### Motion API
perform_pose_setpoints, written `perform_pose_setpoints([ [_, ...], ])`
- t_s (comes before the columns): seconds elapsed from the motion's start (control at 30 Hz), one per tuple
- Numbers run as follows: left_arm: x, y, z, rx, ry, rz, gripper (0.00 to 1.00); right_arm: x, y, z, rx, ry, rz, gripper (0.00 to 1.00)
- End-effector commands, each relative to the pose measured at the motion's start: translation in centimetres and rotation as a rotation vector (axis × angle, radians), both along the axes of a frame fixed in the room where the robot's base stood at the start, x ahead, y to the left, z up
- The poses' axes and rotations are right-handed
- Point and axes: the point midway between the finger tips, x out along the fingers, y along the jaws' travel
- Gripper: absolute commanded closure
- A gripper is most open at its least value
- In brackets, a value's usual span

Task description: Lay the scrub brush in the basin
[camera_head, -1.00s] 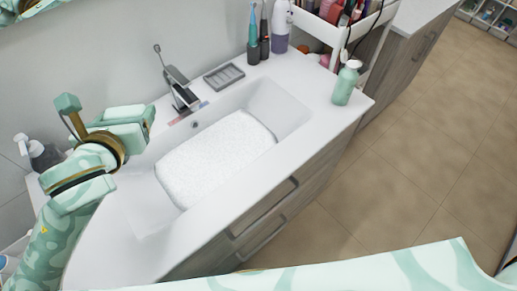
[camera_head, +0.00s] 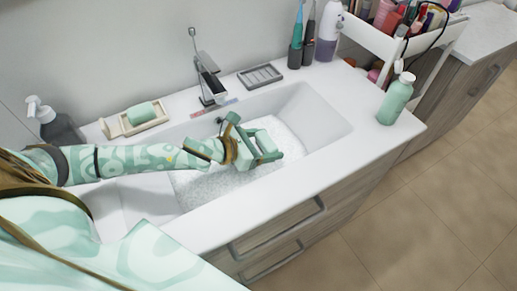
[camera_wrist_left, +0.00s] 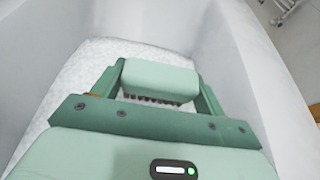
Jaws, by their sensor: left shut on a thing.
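The scrub brush (camera_wrist_left: 160,80) has a pale green back and dark bristles facing down. It sits between the two fingers of my left gripper (camera_head: 264,147), which is shut on it. In the head view the gripper hangs over the white basin (camera_head: 325,122), above the pale grainy foam or water (camera_head: 208,188) inside. The left wrist view shows the brush over the same pale surface, near the basin wall. I cannot tell whether the bristles touch that surface. My right gripper is not in view.
A faucet (camera_head: 208,80) and a grey ridged dish (camera_head: 260,76) stand behind the basin. A soap dish (camera_head: 118,127) with green soap (camera_head: 141,113) and a dark pump bottle (camera_head: 60,130) are at left. A green bottle (camera_head: 396,101) stands at right, by a cart (camera_head: 384,43).

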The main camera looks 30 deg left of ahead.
Motion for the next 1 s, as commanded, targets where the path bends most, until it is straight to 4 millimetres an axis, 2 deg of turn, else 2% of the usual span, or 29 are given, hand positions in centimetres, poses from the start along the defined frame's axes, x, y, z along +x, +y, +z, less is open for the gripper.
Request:
perform_pose_setpoints([
  [0.03, 0.0, 0.0, -1.3, -0.002, 0.005, 0.002, 0.50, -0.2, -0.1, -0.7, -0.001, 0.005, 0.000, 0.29],
  [0.23, 0.0, 0.0, -3.1, -0.002, 0.002, 0.002, 0.50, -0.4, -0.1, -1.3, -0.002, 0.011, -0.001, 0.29],
  [0.4, 0.0, -0.1, -5.8, -0.003, 0.003, 0.002, 0.50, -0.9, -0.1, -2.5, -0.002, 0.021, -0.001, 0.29],
  [0.8, 0.0, -0.1, -6.1, -0.002, 0.000, 0.001, 0.50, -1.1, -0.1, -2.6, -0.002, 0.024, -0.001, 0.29],
  [0.83, 0.0, -0.1, -6.0, -0.001, -0.001, 0.001, 0.19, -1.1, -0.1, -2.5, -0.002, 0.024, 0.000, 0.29],
  [0.87, 0.0, -0.1, -6.0, -0.001, -0.001, 0.001, 0.11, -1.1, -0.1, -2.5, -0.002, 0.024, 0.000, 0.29],
  [0.9, 0.0, -0.1, -6.0, -0.001, -0.001, 0.001, 0.06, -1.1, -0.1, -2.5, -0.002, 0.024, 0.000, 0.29],
  [1.0, 0.0, -0.1, -6.0, -0.001, -0.001, 0.001, 0.06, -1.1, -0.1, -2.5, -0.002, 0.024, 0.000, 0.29],
])
